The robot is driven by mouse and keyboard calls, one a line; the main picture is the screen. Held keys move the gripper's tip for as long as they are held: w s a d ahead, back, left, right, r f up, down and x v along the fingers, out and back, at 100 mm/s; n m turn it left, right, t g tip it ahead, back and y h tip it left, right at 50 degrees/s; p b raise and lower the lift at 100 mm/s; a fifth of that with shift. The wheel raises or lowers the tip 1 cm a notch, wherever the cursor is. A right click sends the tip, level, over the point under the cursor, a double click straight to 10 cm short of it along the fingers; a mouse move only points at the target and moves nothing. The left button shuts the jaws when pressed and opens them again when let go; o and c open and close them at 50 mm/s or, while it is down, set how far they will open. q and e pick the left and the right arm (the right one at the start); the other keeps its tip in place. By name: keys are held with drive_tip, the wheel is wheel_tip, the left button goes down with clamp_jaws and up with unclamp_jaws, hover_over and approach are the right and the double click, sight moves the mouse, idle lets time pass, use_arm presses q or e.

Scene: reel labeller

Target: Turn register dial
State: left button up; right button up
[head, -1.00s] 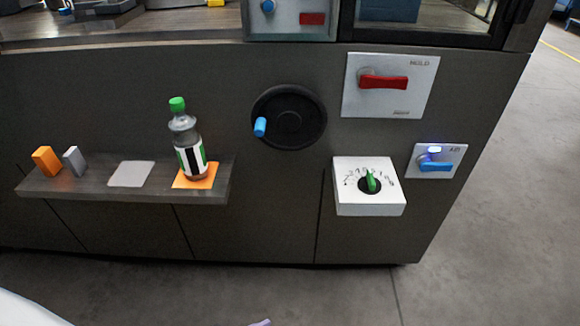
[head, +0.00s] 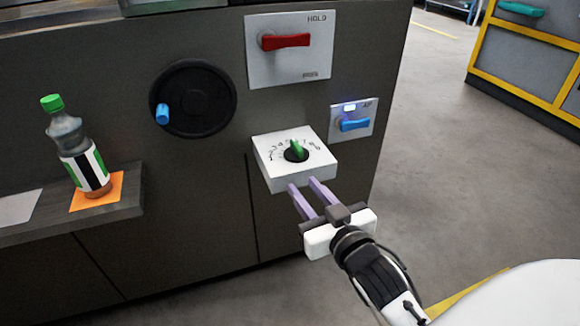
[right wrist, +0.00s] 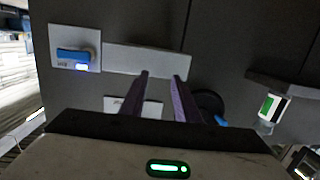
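The register dial is a green pointer knob (head: 297,149) on a dark round base. It sits on the sloped top of a white box (head: 318,173) with a numbered scale, fixed to the dark machine front. The pointer stands toward the upper part of the scale. My right gripper (head: 302,184) is open and empty, its two purple fingers apart, just below and in front of the box. In the right wrist view the fingers (right wrist: 160,76) show in front of the box's pale face (right wrist: 148,60); the dial cannot be seen there. My left gripper is not in view.
A blue switch (head: 354,125) on a small plate is right of the box. A red handle (head: 286,41) on a HOLD panel is above. A black handwheel (head: 194,98) is at left. A bottle (head: 76,150) stands on an orange pad on the shelf (head: 120,206).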

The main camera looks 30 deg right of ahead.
sight(301, 152)
drive_tip(key=shift+m+t+h, duration=0.5)
drive_tip(key=shift+h, duration=0.3)
drive_tip(key=w+d+r, duration=0.2)
drive_tip(key=r, duration=0.1)
drive_tip(key=shift+d+r+b, duration=0.2)
drive_tip(key=shift+d+b, duration=0.2)
drive_tip(key=b+x, duration=0.1)
drive_tip(key=x, duration=0.7)
drive_tip(key=shift+a+f+b, duration=0.1)
drive_tip(key=shift+b, duration=0.3)
drive_tip(key=shift+w, duration=0.55)
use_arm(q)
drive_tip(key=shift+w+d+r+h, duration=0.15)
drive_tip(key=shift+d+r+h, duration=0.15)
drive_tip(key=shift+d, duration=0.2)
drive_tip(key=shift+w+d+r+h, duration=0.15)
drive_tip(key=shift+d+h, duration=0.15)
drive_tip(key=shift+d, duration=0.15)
use_arm(e)
clamp_jaws()
